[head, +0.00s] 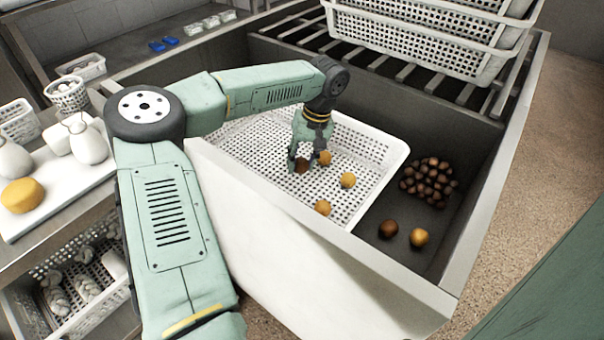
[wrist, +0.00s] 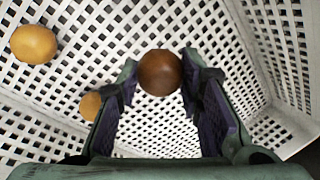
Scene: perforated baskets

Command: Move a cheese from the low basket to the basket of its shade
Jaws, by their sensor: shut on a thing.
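My gripper (head: 303,166) reaches down into the low white perforated basket (head: 398,152). It is shut on a dark brown cheese (wrist: 160,72), which shows between the fingertips in the wrist view. In the head view the brown cheese (head: 301,166) is partly hidden by the fingers. Several yellow-orange cheeses lie on the basket floor: one (head: 324,158) just right of the gripper, one (head: 347,180) further right and one (head: 322,207) towards the near side. Two yellow ones (wrist: 33,44) (wrist: 90,105) show left of the fingers in the wrist view.
Right of the basket, a brown ball (head: 388,229) and a yellow ball (head: 419,237) lie on the grey trough floor, with a heap of brown balls (head: 428,182) behind. Stacked white baskets (head: 430,42) stand on a rack at the back. A side counter (head: 60,190) is at left.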

